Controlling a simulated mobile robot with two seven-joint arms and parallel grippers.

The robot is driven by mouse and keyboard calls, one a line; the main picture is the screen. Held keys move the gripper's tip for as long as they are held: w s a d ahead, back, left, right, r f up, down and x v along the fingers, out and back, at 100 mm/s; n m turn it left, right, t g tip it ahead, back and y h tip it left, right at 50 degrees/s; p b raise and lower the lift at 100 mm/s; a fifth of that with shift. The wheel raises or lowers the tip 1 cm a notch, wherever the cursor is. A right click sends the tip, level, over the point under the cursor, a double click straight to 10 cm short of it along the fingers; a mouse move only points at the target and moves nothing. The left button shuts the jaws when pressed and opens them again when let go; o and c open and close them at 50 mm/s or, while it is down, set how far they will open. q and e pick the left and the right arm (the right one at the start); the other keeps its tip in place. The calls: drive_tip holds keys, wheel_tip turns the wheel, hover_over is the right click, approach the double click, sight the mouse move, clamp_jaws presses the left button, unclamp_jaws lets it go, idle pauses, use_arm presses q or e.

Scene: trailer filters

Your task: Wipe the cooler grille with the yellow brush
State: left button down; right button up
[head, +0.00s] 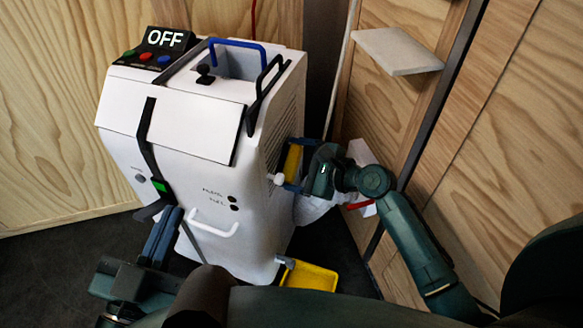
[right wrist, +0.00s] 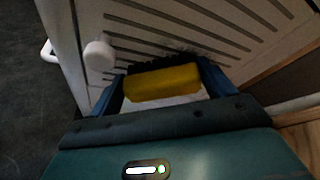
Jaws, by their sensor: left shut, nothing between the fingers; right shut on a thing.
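The cooler is a white upright cabinet (head: 175,128) with an "OFF" display on top. Its slotted grille (right wrist: 195,30) fills the upper part of the right wrist view, on the cabinet's right side. My right gripper (head: 292,165) is shut on the yellow brush (right wrist: 162,82), which also shows in the head view (head: 292,160). The brush's dark bristle side faces the grille and appears against it or very close; exact contact is hard to tell. My left gripper (head: 165,222) is shut and empty, low by the cabinet's front left.
A white knob (right wrist: 99,55) sticks out beside the grille. A yellow dustpan-like tray (head: 310,276) is low by the cabinet's front right corner. A white shelf (head: 398,50) juts from the wooden wall. A white bag-like thing (head: 312,208) is partly hidden behind my right gripper.

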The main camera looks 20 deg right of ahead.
sight(302, 152)
drive_tip(key=shift+w+d, duration=0.45)
drive_tip(key=shift+w, duration=0.25)
drive_tip(key=shift+w+d, duration=0.4)
drive_tip(key=shift+w, duration=0.25)
drive_tip(key=shift+w+d, duration=0.45)
drive_tip(key=shift+w, duration=0.25)
drive_tip(key=shift+w+d+r+b, duration=0.1)
drive_tip(key=shift+w+d+b, duration=0.1)
drive_tip(key=shift+w+d, duration=0.4)
drive_tip(key=shift+w+d+r+b, duration=0.15)
drive_tip(key=shift+w+d, duration=0.25)
drive_tip(key=shift+w, duration=0.4)
drive_tip(key=shift+p, duration=0.45)
drive_tip(key=shift+s+a+f+p, duration=0.1)
drive_tip(key=shift+s+a+p, duration=0.35)
drive_tip(key=shift+s+p, duration=0.45)
drive_tip(key=shift+s+a+f+p, duration=0.1)
drive_tip(key=shift+s+a+p, duration=0.3)
drive_tip(key=shift+s+p, duration=0.45)
